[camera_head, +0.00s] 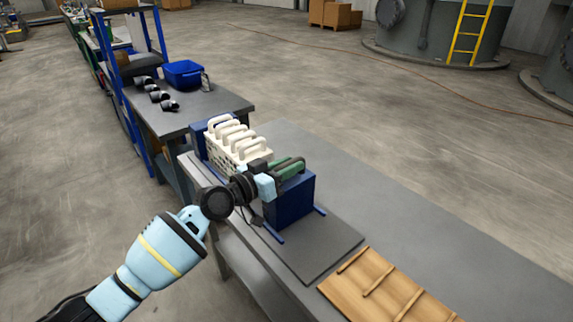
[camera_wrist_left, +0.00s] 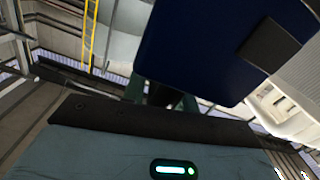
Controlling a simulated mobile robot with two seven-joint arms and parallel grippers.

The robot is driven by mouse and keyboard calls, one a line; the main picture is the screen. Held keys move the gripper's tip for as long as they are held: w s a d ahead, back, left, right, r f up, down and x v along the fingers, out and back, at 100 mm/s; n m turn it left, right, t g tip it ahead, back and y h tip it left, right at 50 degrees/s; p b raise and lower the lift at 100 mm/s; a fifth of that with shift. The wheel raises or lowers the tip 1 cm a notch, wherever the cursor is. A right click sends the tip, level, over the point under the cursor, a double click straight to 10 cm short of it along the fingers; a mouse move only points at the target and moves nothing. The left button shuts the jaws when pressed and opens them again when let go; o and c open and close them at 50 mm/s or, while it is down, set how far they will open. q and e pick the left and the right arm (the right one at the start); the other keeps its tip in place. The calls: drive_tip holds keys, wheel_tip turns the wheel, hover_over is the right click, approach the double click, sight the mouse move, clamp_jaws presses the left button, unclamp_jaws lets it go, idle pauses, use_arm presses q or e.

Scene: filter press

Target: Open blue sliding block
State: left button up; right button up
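The blue sliding block (camera_head: 289,203) stands upright on rails at the near end of a filter press, with a green handle (camera_head: 290,167) on top. White plates with loop handles (camera_head: 236,147) stand behind it to the left. My left gripper (camera_head: 269,182) is at the block's upper left edge, beside the green handle; its fingertips are hard to make out. In the left wrist view, the blue block (camera_wrist_left: 205,45) fills the upper right, and the white plates (camera_wrist_left: 280,110) show at the right edge. Whether the fingers touch or hold the handle is unclear. My right gripper is out of view.
The press rests on a dark mat on a long grey table (camera_head: 440,235). A wooden slatted board (camera_head: 382,288) lies nearer, at the lower right. A second table behind holds a blue bin (camera_head: 184,74) and several dark pipe fittings (camera_head: 158,97). The table right of the press is clear.

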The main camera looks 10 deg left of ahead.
use_arm(q)
drive_tip(key=shift+o, duration=0.9)
drive_tip(key=v, duration=0.8)
